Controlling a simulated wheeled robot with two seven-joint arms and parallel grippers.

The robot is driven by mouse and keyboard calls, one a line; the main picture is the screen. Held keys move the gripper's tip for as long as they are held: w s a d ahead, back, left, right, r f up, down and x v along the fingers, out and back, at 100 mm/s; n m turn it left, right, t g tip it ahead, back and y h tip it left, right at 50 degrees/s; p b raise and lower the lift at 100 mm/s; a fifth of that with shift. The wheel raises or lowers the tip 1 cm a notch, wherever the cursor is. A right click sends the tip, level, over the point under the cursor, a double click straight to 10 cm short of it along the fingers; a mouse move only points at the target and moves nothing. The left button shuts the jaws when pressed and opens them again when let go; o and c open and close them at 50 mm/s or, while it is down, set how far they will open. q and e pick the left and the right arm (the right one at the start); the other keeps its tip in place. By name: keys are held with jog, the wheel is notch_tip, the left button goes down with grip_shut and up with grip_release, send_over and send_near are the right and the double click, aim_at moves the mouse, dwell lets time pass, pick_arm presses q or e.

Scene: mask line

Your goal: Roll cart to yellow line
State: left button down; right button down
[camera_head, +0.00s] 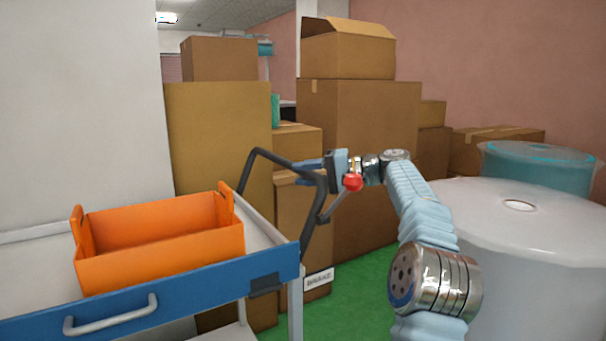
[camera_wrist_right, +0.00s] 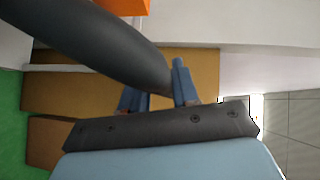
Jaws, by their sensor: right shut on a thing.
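The cart (camera_head: 190,296) stands at the lower left in the head view, with a pale top, a blue drawer front and a grey drawer pull. Its dark bent push handle (camera_head: 260,160) rises at the cart's right end. My right gripper (camera_head: 306,166) is at the handle and shut on it. In the right wrist view, the dark handle bar (camera_wrist_right: 95,42) crosses by the blue fingers of my right gripper (camera_wrist_right: 157,92). My left gripper is not in view. No yellow line shows in either view.
An orange bin (camera_head: 160,255) sits on the cart top. Stacked cardboard boxes (camera_head: 358,130) stand close behind the handle. A large white drum (camera_head: 520,250) and a teal drum (camera_head: 535,170) are on the right. Some green floor (camera_head: 355,300) shows between cart and drum.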

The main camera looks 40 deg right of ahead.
jog(key=shift+f, duration=0.1)
jog(key=c, duration=1)
grip_release()
jog(key=shift+o, duration=0.2)
jog(key=v, duration=1.4)
jog(key=shift+p, duration=0.4)
